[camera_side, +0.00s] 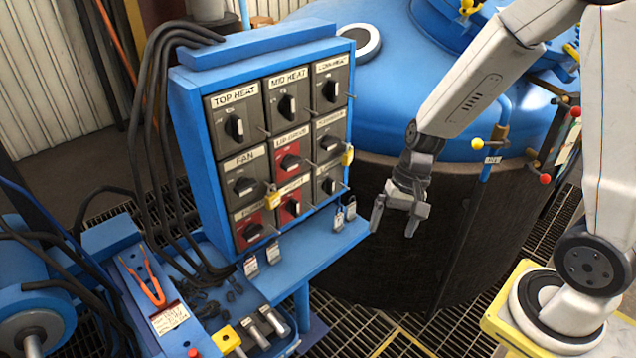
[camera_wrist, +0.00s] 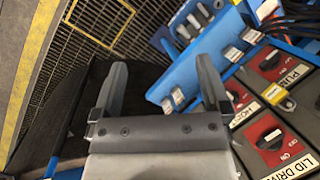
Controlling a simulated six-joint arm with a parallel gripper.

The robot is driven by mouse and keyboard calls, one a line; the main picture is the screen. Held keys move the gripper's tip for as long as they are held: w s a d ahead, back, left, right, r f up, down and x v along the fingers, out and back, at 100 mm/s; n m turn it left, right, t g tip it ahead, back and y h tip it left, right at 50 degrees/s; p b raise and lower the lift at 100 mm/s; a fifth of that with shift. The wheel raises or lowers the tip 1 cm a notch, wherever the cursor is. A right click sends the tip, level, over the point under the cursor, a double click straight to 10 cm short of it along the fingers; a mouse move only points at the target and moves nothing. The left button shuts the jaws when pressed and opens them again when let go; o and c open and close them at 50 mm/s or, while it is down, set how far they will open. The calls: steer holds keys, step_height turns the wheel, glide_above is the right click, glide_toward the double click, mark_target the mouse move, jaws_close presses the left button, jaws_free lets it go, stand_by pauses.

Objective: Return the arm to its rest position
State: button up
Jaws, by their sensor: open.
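My gripper (camera_side: 396,222) hangs open and empty in the side view, to the right of the switch panel and in front of the dark furnace wall. Its fingers point down and it touches nothing that I can see. In the wrist view my gripper (camera_wrist: 163,85) shows both fingers spread apart with nothing between them. The switch panel (camera_side: 262,63) is a blue box with rows of grey and red rotary switches. Yellow padlocks (camera_side: 272,196) hang on some switches.
The blue-topped furnace (camera_side: 390,90) stands behind my gripper. A blue shelf (camera_side: 322,240) below the panel holds several tagged padlocks. A blue bench at lower left holds an orange hasp (camera_side: 152,285) and more padlocks. Metal grating (camera_side: 400,335) covers the floor.

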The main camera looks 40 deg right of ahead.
steer(key=r+n+t+h, duration=0.1)
steer(key=n, duration=0.1)
steer(key=s+r+n+t+h, duration=0.1)
steer(key=n, duration=0.2)
steer(key=r+n+h, duration=0.1)
steer(key=n, duration=0.2)
steer(key=shift+s+d+r+t+h, duration=0.2)
steer(key=shift+d+r+t+h, duration=0.05)
steer(key=shift+t+h, duration=0.15)
stand_by(1.4)
